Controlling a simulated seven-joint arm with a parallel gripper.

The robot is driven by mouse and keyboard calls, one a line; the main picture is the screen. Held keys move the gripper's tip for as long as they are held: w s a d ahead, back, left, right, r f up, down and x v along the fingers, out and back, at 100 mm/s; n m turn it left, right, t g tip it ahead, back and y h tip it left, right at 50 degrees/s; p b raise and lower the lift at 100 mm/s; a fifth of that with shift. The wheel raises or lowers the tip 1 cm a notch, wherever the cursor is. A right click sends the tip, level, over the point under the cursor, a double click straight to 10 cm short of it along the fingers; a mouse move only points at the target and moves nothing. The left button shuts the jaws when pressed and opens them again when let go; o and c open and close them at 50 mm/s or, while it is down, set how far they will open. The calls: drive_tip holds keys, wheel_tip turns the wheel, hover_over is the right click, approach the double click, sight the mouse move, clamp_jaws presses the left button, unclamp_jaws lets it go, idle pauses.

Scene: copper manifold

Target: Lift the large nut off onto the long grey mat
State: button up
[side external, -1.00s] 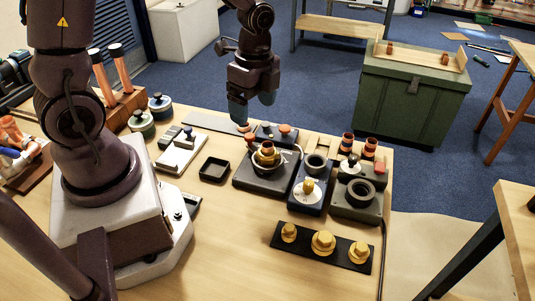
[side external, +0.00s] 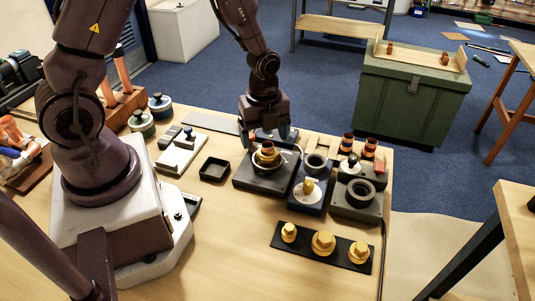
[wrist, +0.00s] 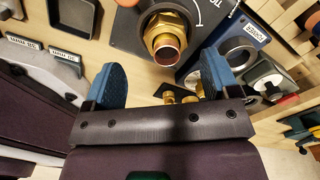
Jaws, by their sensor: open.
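The large brass nut (side external: 267,148) sits on the copper fitting in the middle of the black square base (side external: 250,184). In the wrist view the nut (wrist: 172,22) surrounds an open copper pipe end (wrist: 165,52). My gripper (side external: 264,138) is open and empty, pointing down just behind and above the nut. In the wrist view my gripper's blue fingers (wrist: 162,75) are spread wide, with the nut beyond them near the top edge. The long grey mat (side external: 208,122) lies bare at the table's back edge, left of my gripper.
A dark dial unit (side external: 307,208) and a grey-green ring block (side external: 352,212) stand right of the base. A black strip (side external: 296,246) with brass fittings lies in front. A small black tray (side external: 214,170) sits left.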

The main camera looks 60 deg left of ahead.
sight(267, 145)
drive_tip(key=f, duration=0.5)
drive_tip(key=shift+w+d, duration=0.1)
drive_tip(key=shift+w, duration=0.25)
drive_tip(key=c, duration=1)
